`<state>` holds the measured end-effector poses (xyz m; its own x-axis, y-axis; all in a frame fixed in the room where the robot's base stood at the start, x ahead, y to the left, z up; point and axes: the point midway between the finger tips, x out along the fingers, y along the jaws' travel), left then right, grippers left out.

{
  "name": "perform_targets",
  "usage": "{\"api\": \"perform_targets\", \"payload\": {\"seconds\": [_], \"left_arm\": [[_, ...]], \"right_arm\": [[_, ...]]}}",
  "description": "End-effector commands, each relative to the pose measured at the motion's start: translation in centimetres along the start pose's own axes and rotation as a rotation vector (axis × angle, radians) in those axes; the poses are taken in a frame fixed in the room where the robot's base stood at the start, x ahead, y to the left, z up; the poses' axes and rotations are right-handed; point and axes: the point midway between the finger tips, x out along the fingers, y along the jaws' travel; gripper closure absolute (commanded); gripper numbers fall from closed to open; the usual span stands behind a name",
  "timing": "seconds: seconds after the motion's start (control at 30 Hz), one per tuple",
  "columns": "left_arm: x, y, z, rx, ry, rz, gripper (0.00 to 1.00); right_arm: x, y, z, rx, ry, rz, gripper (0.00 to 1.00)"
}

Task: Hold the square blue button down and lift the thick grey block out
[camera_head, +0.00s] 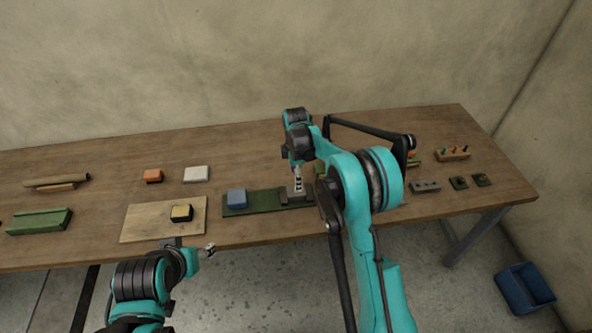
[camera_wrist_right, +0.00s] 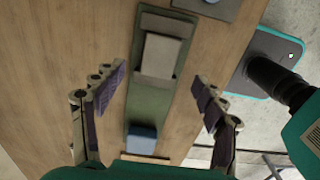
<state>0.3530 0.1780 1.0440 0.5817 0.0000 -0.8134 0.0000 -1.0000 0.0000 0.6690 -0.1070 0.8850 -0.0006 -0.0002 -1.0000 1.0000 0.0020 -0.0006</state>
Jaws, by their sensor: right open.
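The square blue button (camera_head: 236,197) stands at the left end of a long green base (camera_head: 262,205); it also shows in the right wrist view (camera_wrist_right: 141,139). The thick grey block (camera_wrist_right: 160,55) sits in a darker holder at the base's other end. In the head view my right gripper (camera_head: 297,184) is over that end and partly hides the block. In the right wrist view my right gripper (camera_wrist_right: 160,97) is open and empty, its fingers apart above the base. My left gripper (camera_head: 210,250) is by the table's front edge, below and left of the button; its jaw opening is too small to tell.
A tan board (camera_head: 150,220) with a yellow and black block (camera_head: 181,213) lies left of the base. An orange block (camera_head: 153,176), a white block (camera_head: 196,174) and a green tray (camera_head: 40,221) are further left. My right arm hides part of the table right of the base.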

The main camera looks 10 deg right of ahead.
Motion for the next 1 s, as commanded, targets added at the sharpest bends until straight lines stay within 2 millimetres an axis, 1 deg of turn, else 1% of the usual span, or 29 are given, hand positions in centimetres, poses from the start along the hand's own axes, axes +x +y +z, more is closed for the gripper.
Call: {"api": "perform_targets", "payload": {"seconds": [0.03,0.2,0.3,0.4,0.6,0.83,0.87,0.9,0.97,1.0], "left_arm": [[0.0,0.0,0.0,0.000,0.000,0.000,0.41],[0.0,0.0,0.0,0.000,0.000,0.000,0.41],[0.0,0.0,0.0,0.000,0.000,0.000,0.41],[0.0,0.0,0.0,0.000,0.000,0.000,0.41],[0.0,0.0,0.0,0.000,0.000,0.000,0.41],[0.0,0.0,0.0,0.000,0.000,0.000,0.41],[0.0,0.0,0.0,0.000,0.000,0.000,0.41],[0.0,0.0,0.0,0.000,0.000,0.000,0.41],[0.0,0.0,0.0,0.000,0.000,0.000,0.41],[0.0,0.0,0.0,0.000,0.000,0.000,0.41]], "right_arm": [[1.1,0.0,0.0,0.000,0.000,0.000,0.28],[4.4,0.1,0.0,0.001,0.000,0.001,0.28],[6.0,0.0,0.0,0.001,0.000,0.001,0.28],[7.1,0.0,0.0,0.002,0.000,0.001,0.28],[8.1,0.0,0.0,0.002,0.000,0.001,0.28],[8.2,0.0,0.0,0.002,0.000,0.001,0.28],[8.2,0.0,0.0,0.002,0.000,0.001,0.34],[8.2,0.0,0.0,0.002,0.000,0.001,0.44],[8.2,0.0,0.0,0.002,0.000,0.001,0.60],[8.2,0.0,0.0,0.002,0.000,0.001,0.71]]}}
